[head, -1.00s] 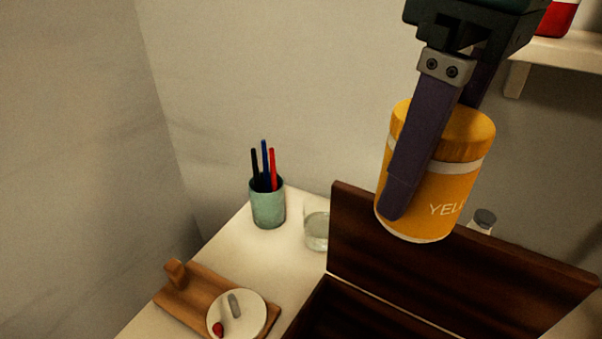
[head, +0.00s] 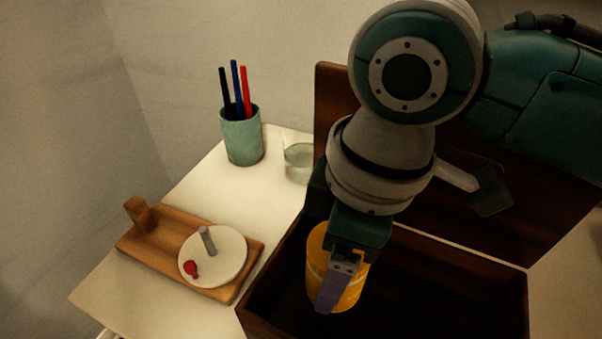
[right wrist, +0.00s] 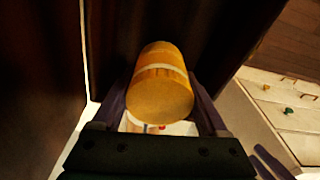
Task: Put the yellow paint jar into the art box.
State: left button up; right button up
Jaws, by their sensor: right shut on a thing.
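The yellow paint jar (head: 350,292) is held by my right gripper (head: 335,285), whose fingers are shut on its sides. The jar is inside the opening of the dark wooden art box (head: 262,318), towards its left side. The box's lid (head: 330,110) stands open at the back. In the right wrist view the jar (right wrist: 160,90) sits between the two fingers of the right gripper (right wrist: 165,108), with the dark box around it. I cannot tell whether the jar touches the box floor.
A green cup (head: 242,138) with several pens and a clear glass (head: 299,162) stand left of the box on the white table (head: 110,285). A wooden board (head: 145,242) with a round white dial (head: 212,256) lies close to the box's left wall.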

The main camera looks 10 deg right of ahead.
jog(key=shift+f+b, duration=0.75)
jog(key=shift+f, duration=1.8)
jog(key=shift+f, duration=0.1)
jog(key=o, duration=1.6)
jog(key=shift+c, duration=0.2)
jog(key=r+p, duration=0.1)
jog(key=r, duration=0.3)
jog(key=d+r+p, duration=0.1)
jog(key=r, duration=0.3)
jog(key=r+p, duration=0.2)
jog(key=r, duration=0.2)
jog(key=shift+s+d+r, duration=0.1)
jog(key=shift+s+d, duration=0.05)
jog(key=shift+s, duration=0.1)
jog(key=s+a+f+m+t+y, duration=0.1)
jog(key=s+a+f+m+y, duration=0.15)
jog(key=s, duration=0.25)
jog(key=s+d+m+t+h, duration=0.1)
jog(key=s+d+m, duration=0.2)
jog(key=d, duration=0.3)
jog(key=s+d+m+t+h, duration=0.1)
jog(key=s+d+m+h, duration=0.1)
jog(key=s+d+m, duration=0.2)
jog(key=shift+s+d+f+m, duration=0.2)
jog(key=shift+d+m, duration=0.25)
jog(key=shift+d, duration=0.4)
